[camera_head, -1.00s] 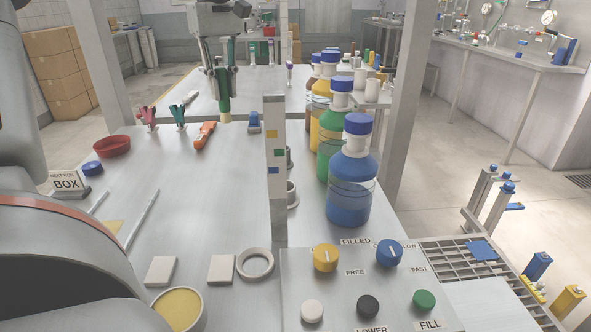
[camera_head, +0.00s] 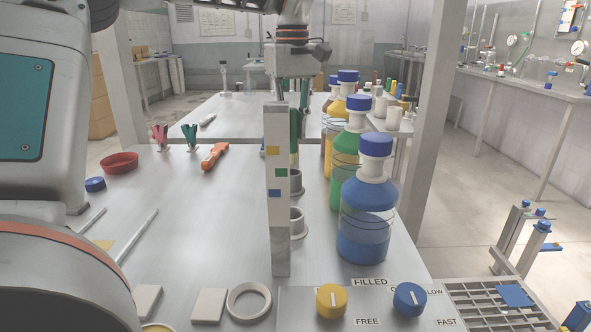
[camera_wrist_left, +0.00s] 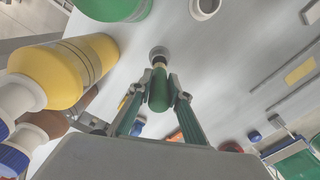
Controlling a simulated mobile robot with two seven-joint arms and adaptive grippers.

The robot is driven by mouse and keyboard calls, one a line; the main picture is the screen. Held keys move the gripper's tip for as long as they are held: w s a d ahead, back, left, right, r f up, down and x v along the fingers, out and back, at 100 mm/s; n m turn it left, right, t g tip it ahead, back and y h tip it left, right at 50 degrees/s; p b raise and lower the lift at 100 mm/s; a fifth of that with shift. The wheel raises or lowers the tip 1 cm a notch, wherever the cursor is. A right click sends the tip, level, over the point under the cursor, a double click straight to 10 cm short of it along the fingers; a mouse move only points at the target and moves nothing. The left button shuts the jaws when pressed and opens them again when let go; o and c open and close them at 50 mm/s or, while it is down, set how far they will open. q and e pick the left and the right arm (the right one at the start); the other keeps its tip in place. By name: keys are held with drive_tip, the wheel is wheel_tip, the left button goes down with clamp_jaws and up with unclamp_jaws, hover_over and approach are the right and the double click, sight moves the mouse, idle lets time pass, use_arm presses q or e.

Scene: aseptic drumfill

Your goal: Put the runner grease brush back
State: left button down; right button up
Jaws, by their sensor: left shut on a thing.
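My left gripper (camera_head: 292,112) hangs from above behind the grey post and is shut on the green-handled brush (camera_head: 294,147). The brush is upright, handle up, and partly hidden by the post in the head view. In the left wrist view, the green handle (camera_wrist_left: 159,92) sits between the two fingers (camera_wrist_left: 158,98). Its far end lines up with a grey round cup (camera_wrist_left: 159,52). In the head view this rear cup (camera_head: 297,184) is just below the brush; I cannot tell whether the tip is inside. My right gripper is not in view.
The grey post (camera_head: 277,200) with coloured squares stands in front of the cups. A nearer cup (camera_head: 298,222) is beside it. Blue (camera_head: 365,215), green (camera_head: 344,165) and yellow bottles (camera_wrist_left: 75,75) stand close on the right. The table's middle left is clear around an orange tool (camera_head: 214,156).

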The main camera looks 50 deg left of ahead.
sight(293, 152)
use_arm(q)
wheel_tip(293, 152, down, 3)
drive_tip(key=shift+w+r, duration=0.1)
wheel_tip(293, 152, down, 4)
drive_tip(key=shift+r+b, duration=0.15)
drive_tip(key=shift+b, duration=0.45)
drive_tip(key=shift+f, duration=0.3)
drive_tip(key=shift+r, duration=0.15)
drive_tip(key=c, duration=1.9)
unclamp_jaws()
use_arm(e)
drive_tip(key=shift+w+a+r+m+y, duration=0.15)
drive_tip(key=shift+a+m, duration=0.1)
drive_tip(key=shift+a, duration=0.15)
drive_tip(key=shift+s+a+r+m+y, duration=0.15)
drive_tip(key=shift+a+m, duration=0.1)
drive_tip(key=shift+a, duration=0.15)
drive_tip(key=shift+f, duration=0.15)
